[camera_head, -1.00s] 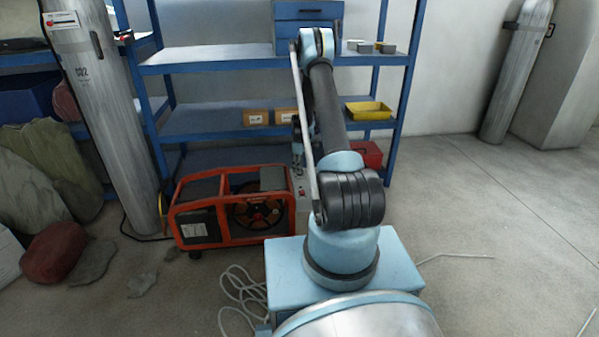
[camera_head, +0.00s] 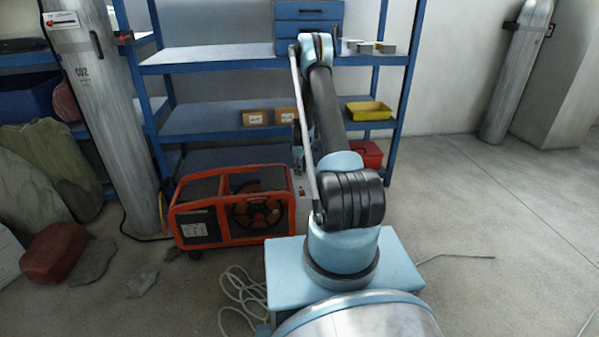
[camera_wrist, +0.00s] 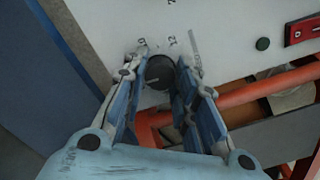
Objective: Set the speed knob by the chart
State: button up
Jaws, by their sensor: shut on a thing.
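The dark round knob (camera_wrist: 159,74) sits on a pale panel (camera_wrist: 110,28) in the wrist view. Printed numbers stand around it, partly hidden by the fingers and too blurred to read surely. A pale line shows on the knob's face. My gripper (camera_wrist: 161,82) has one finger on each side of the knob and is shut on it. In the head view my arm hides the gripper and knob, and only a sliver of the grey panel (camera_head: 301,188) shows. No readable chart shows; a card with a red mark (camera_head: 62,20) is on the tall cylinder, its text too small.
An orange-framed machine (camera_head: 230,168) stands on the floor left of my arm; its orange bar (camera_wrist: 285,82) passes close by the gripper. A red switch plate (camera_wrist: 302,30) is on the panel. Blue shelving (camera_head: 215,122) stands behind.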

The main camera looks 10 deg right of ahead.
jog(key=m, duration=0.5)
jog(key=shift+c, duration=0.2)
jog(key=shift+w, duration=0.1)
jog(key=o, duration=1.1)
jog(key=shift+c, duration=0.2)
jog(key=shift+r, duration=0.15)
